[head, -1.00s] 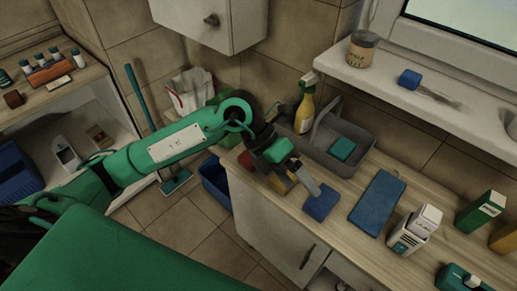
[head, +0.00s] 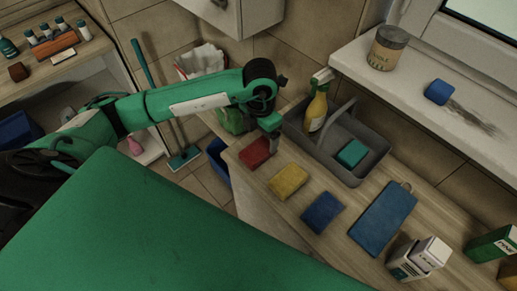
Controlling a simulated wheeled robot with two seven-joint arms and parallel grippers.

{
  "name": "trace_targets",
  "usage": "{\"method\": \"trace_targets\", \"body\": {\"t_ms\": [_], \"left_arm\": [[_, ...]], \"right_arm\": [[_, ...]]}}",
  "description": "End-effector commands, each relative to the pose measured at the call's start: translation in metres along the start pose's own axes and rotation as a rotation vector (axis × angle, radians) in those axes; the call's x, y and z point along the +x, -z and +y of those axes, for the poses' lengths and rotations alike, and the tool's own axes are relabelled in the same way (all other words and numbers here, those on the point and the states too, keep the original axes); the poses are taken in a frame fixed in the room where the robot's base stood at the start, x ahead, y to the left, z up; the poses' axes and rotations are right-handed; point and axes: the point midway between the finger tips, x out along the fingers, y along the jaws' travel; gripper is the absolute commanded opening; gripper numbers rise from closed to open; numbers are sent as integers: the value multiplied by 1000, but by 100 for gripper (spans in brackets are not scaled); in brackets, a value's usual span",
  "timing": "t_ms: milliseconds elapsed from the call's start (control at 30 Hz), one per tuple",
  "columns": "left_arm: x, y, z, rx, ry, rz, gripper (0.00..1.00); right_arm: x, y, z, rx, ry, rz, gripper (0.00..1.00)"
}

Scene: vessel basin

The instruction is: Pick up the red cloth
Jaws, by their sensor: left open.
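The red cloth (head: 254,153) lies flat near the left end of the wooden counter, at the head of a row with a yellow cloth (head: 288,181) and a blue cloth (head: 322,212). My left gripper (head: 273,146) is open and points down at the red cloth's right edge. Its fingers overlap that edge in the picture, and I cannot tell whether they touch it. The wrist hides part of the counter behind. My right gripper is not in view.
A grey caddy (head: 375,165) holding a spray bottle (head: 317,108) and a green sponge (head: 352,153) stands close to the right of my gripper. The counter's front edge (head: 262,205) is near.

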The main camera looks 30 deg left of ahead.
Motion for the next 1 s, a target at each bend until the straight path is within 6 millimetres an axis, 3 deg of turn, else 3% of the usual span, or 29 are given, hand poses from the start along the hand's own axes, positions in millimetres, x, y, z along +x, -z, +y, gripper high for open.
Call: {"method": "trace_targets", "body": {"t_ms": [267,500,800,1000], "left_arm": [[20,4,0,-1,2,3,85],[53,6,1,0,3,1,85],[60,5,2,1,2,-2,85],[59,5,2,1,2,-2,48]], "right_arm": [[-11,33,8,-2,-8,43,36],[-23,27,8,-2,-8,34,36],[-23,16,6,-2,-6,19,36],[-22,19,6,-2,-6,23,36]]}}
